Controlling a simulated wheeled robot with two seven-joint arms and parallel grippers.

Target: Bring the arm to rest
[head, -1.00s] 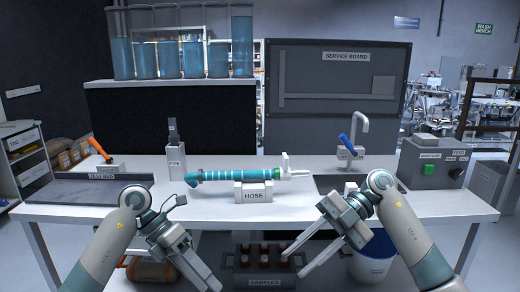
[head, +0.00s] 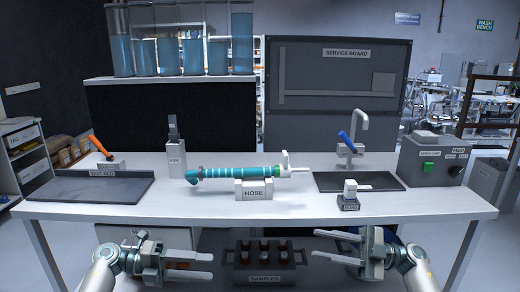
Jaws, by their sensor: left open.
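My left gripper (head: 211,266) is low in front of the bench, below its front edge at the lower left. Its two fingers point right, apart, with nothing between them. My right gripper (head: 314,244) is also below the bench's front edge, at the lower right. Its fingers point left, spread apart and empty. Neither gripper touches anything that I can see. The sample crate (head: 264,282) with several dark bottles stands under the bench, between the two grippers in the picture.
The white bench (head: 120,211) carries a teal hose piece (head: 240,172) on a cradle marked HOSE (head: 254,190), a grey tray (head: 100,187) at left, a sink (head: 357,181) with tap, and a control box (head: 430,160) at right. The bench's front strip is mostly clear.

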